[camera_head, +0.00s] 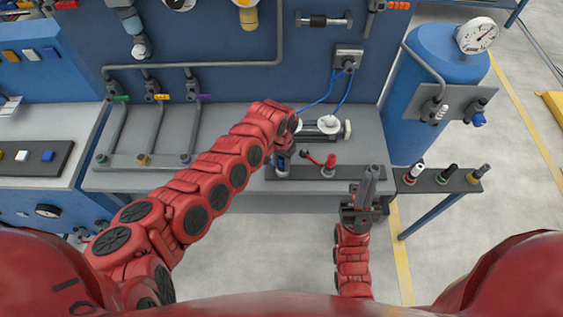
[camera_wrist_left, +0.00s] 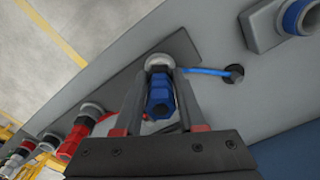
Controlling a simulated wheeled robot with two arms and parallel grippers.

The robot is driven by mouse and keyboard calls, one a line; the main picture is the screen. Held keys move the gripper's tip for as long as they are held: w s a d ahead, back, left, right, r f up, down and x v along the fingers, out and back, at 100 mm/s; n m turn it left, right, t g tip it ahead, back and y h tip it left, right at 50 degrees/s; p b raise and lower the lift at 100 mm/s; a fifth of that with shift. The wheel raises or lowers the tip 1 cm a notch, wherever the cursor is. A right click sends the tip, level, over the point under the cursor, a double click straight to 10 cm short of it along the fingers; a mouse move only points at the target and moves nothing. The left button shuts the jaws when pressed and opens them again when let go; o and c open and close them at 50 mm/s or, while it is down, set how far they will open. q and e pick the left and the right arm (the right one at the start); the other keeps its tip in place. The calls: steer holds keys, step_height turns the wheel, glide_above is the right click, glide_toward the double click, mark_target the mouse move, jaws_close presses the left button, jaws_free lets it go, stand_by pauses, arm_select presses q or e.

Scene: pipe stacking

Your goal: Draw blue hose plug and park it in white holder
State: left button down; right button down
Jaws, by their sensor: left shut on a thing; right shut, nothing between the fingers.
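My left gripper (camera_head: 283,158) is over the dark rail at the bench's front edge. In the left wrist view its fingers (camera_wrist_left: 161,82) are shut on the blue plug (camera_wrist_left: 161,98). A pale ring-shaped holder (camera_wrist_left: 158,61) shows just beyond the plug; I cannot tell whether the plug is seated in it or above it. A blue hose (camera_wrist_left: 205,71) runs from beside the plug to a dark hole in the bench top.
A red plug (camera_head: 329,165) stands on the same rail (camera_head: 350,172), close to my left gripper. A side rail at right carries white (camera_head: 415,171), green-banded (camera_head: 447,173) and yellow (camera_head: 479,173) fittings. A blue tank (camera_head: 440,75) stands behind it. Blue hoses (camera_head: 317,103) hang above the bench.

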arm_select(q)
steer(key=shift+c, duration=2.1)
jaws_free()
steer(key=shift+r, duration=0.15)
steer(key=r+b, duration=0.2)
steer(key=r, duration=0.5)
steer(key=shift+w+r, duration=0.15)
steer(key=shift+w, duration=0.05)
step_height(320, 180, up, 10)
steer(key=p, duration=0.1)
steer(key=shift+s, duration=0.15)
